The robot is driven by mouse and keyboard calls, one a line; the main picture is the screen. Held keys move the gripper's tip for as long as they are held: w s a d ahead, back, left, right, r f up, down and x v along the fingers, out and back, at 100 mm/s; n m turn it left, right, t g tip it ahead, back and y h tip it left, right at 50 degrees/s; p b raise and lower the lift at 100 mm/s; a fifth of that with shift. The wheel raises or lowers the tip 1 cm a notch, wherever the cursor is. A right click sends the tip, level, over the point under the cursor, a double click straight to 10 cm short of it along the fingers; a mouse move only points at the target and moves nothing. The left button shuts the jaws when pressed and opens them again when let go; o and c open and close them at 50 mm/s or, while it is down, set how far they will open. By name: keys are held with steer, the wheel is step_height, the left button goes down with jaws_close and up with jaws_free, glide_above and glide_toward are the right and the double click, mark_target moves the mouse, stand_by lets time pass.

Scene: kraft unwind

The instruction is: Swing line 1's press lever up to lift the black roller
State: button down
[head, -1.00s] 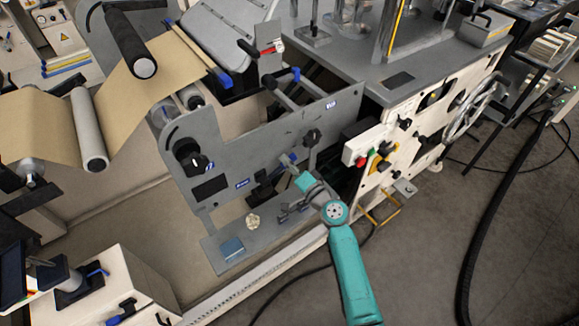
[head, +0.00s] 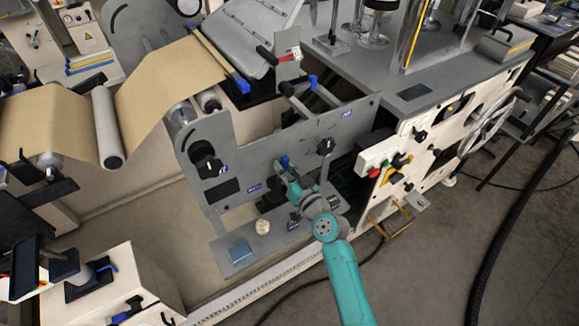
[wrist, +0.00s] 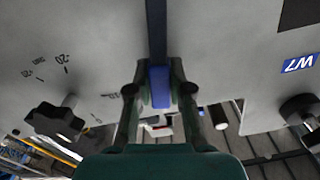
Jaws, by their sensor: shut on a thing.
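A lever with a blue grip (wrist: 160,88) and a dark shaft runs between my gripper's fingers in the wrist view. My gripper (wrist: 160,98) is shut on the grip, one finger on each side. In the head view my gripper (head: 289,174) is at the lower middle of the grey side plate (head: 262,140), with the blue lever end (head: 285,161) just above it. My gripper hides the rest of the lever there. I cannot pick out the black roller in the head view.
A black knob (wrist: 52,122) beside a printed scale is left of my fingers in the wrist view. Another dark knob (wrist: 300,112) is at right. A black hose (head: 500,210) lies on the floor at right.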

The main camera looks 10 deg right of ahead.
steer(key=shift+s+a+r+n, duration=0.1)
steer(key=shift+s+a+n, duration=0.15)
steer(key=shift+a+n, duration=0.55)
steer(key=c, duration=1)
jaws_free()
steer(key=shift+c, duration=0.2)
steer(key=v, duration=1.2)
